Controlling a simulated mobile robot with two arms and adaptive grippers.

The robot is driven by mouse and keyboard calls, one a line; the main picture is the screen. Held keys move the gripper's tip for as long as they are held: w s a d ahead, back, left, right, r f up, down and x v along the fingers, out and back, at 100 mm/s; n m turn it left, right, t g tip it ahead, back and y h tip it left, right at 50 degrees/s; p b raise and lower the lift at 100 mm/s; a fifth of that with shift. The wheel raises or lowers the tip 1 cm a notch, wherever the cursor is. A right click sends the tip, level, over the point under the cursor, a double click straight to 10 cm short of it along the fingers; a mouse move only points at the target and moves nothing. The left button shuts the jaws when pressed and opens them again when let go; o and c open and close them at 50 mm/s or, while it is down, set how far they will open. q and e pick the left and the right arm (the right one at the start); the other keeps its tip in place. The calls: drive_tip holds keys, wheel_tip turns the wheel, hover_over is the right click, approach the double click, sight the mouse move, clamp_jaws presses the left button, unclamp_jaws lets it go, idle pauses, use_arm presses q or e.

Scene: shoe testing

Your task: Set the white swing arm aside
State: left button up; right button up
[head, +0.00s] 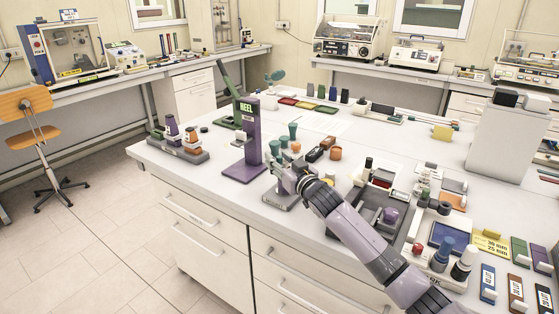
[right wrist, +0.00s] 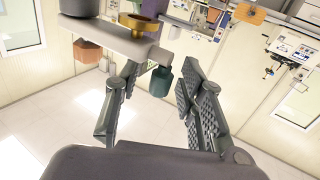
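My right gripper (head: 284,174) is at the near edge of the table, beside a small grey fixture (head: 279,200) with teal knobs (head: 292,131) close behind. In the right wrist view, which is upside down, its two fingers (right wrist: 158,88) are spread apart. A teal knob (right wrist: 161,81) shows between them, with no clear contact. A pale grey-white bar (right wrist: 112,41) lies beyond the fingertips, with a gold disc (right wrist: 139,21) by it. It may be the white swing arm, but I cannot tell for sure. I cannot single out the swing arm in the head view. My left gripper is not in view.
A purple and green stand marked HEEL (head: 247,140) rises left of the right gripper. A grey tray with purple pegs (head: 178,143) stands at the left corner. Dark trays (head: 372,208) and small blocks crowd the right side. The white tabletop (head: 215,178) is clear at front left.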

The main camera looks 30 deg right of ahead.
drive_tip(key=shift+c, duration=0.2)
clamp_jaws()
idle(0.6)
